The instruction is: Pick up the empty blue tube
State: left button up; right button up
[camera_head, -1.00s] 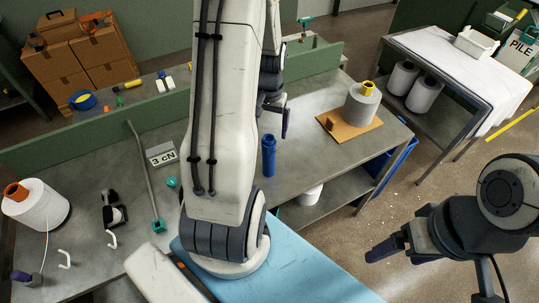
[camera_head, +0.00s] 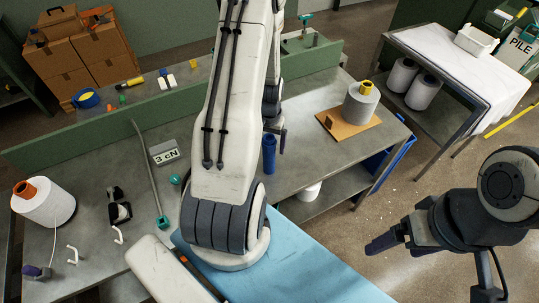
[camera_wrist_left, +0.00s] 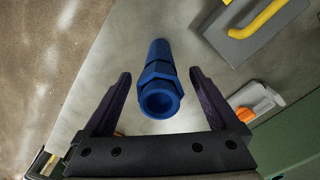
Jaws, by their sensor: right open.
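The blue tube (camera_head: 268,154) stands upright on the grey table, right of my left arm. In the left wrist view the blue tube (camera_wrist_left: 158,75) shows its hollow open end and a hexagonal collar. My left gripper (camera_wrist_left: 160,74) is open, with a dark finger on either side of the tube and gaps to both. In the head view my left gripper (camera_head: 281,138) is close to the tube, partly hidden behind my arm. My right gripper (camera_head: 382,244) is open and empty over the floor at the right, far from the tube.
A grey cone with a yellow top (camera_head: 361,101) stands on an orange-brown board (camera_head: 330,128) to the right. A green panel (camera_head: 95,128) runs along the table's back.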

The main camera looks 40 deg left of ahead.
pick_arm(q)
grip_shut()
jog(key=shift+r, duration=0.1)
